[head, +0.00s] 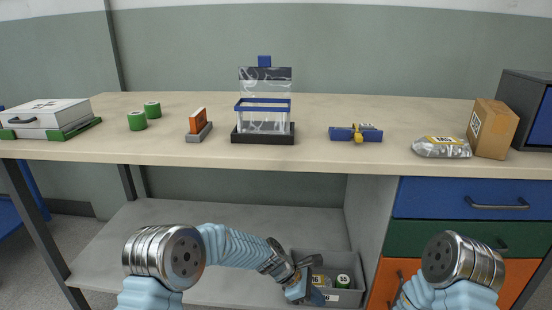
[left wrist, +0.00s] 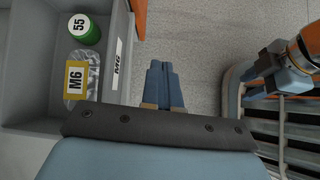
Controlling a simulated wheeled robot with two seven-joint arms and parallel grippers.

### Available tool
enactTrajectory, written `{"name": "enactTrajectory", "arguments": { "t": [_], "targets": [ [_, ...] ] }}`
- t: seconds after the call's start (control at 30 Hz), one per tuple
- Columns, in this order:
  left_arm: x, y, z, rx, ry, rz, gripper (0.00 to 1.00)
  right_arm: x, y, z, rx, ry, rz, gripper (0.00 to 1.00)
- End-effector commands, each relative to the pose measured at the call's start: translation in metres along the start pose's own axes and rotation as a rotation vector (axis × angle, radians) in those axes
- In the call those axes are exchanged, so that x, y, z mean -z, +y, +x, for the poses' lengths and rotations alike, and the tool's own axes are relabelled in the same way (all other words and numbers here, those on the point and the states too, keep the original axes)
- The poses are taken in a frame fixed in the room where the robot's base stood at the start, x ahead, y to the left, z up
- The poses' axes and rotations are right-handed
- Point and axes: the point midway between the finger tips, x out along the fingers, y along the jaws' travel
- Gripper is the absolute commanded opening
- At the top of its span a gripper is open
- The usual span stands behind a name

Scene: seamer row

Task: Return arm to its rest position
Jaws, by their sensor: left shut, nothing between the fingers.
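My left arm reaches across the front of the lower shelf in the head view. Its gripper (head: 299,290) is at the left side of a grey bin (head: 347,298). In the left wrist view the blue fingers (left wrist: 163,85) are shut together with nothing between them. They are outside the bin (left wrist: 40,35), over the grey floor and to the right of the bin's labelled wall. My right arm (head: 465,262) is bent at the lower right of the head view.
The bin holds a green can (left wrist: 86,30) and a silver packet (left wrist: 79,82). An orange drawer front (head: 520,275) is right of the bin. The worktop above carries a clear-fronted stand (head: 264,135), a cardboard box (head: 492,128) and a white case (head: 45,112).

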Motion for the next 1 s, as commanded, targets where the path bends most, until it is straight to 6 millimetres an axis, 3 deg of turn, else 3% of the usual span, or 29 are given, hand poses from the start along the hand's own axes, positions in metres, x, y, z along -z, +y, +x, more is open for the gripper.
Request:
{"name": "enactTrajectory", "arguments": {
  "t": [0.17,0.37,0.47,0.63,0.7,0.8,0.9,1.0],
  "targets": [
    [0.041,-0.017,0.004,-0.004,0.068,0.081,0.00,0.000,0.000,0.000,0.000,0.000,0.000,0.43],
    [0.107,-0.054,0.006,0.010,0.182,0.259,0.00,0.000,0.000,-0.001,0.000,0.000,0.000,0.43],
    [0.148,-0.087,0.005,0.037,0.249,0.398,0.00,0.000,0.000,-0.001,0.000,0.000,0.000,0.43],
    [0.216,-0.176,-0.005,0.125,0.348,0.775,0.00,0.000,-0.001,-0.001,0.000,-0.001,0.000,0.43],
    [0.229,-0.214,-0.012,0.158,0.361,0.945,0.00,0.000,-0.001,-0.001,0.001,-0.001,-0.001,0.43],
    [0.234,-0.251,-0.019,0.181,0.361,1.126,0.00,0.000,-0.001,-0.001,0.001,-0.001,-0.001,0.43],
    [0.233,-0.268,-0.023,0.186,0.359,1.221,0.00,0.000,-0.001,-0.001,0.001,-0.001,-0.001,0.43],
    [0.232,-0.272,-0.024,0.187,0.359,1.249,0.00,0.000,-0.001,-0.001,0.001,-0.001,-0.001,0.43]
  ]
}}
